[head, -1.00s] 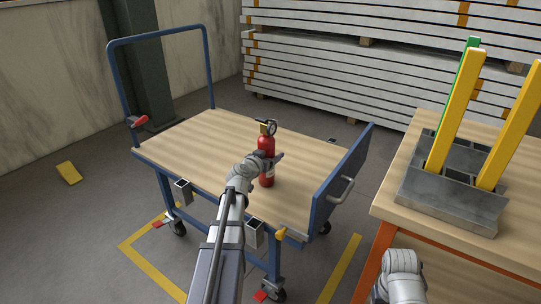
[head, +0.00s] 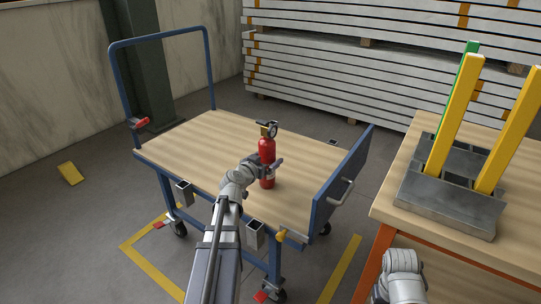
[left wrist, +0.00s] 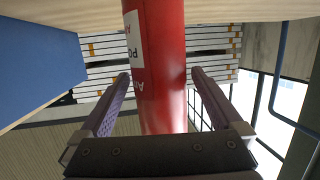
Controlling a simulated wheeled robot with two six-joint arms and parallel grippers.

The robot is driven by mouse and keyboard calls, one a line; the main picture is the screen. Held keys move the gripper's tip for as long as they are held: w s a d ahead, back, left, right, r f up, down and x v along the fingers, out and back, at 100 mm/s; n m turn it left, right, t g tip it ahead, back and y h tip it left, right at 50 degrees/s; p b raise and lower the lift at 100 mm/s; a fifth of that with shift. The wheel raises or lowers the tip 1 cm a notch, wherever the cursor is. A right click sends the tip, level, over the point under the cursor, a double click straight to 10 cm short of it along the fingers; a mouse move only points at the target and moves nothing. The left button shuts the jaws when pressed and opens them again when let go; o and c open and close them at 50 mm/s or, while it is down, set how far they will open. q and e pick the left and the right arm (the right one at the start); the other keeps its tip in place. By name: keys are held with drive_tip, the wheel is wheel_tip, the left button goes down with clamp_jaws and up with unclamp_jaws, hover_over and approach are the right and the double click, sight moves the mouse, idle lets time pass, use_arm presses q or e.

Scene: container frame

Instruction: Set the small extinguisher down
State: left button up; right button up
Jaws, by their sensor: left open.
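The small red extinguisher (head: 267,150) with a dark valve head and gauge stands upright on the wooden top of the blue cart (head: 205,150), near its right end. My left gripper (head: 271,165) is at the extinguisher's mid-height, coming from the front left. In the left wrist view, the red cylinder (left wrist: 160,40) with a white label lies between the two spread fingers of the left gripper (left wrist: 160,78). A gap shows on each side of it. The gripper is open. Part of my right arm shows at the lower right; its gripper is out of view.
The cart has a blue end panel (head: 342,180) right of the extinguisher and a blue push handle (head: 112,85) at the left. A wooden table (head: 455,255) at the right holds a metal block (head: 450,205) with yellow and green posts. The cart top's left part is clear.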

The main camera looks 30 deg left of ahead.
sight(264, 162)
use_arm(q)
drive_tip(key=p+v, duration=0.1)
drive_tip(key=v, duration=0.7)
drive_tip(key=shift+s+r+p, duration=0.1)
drive_tip(key=shift+p, duration=0.2)
drive_tip(key=shift+s, duration=0.1)
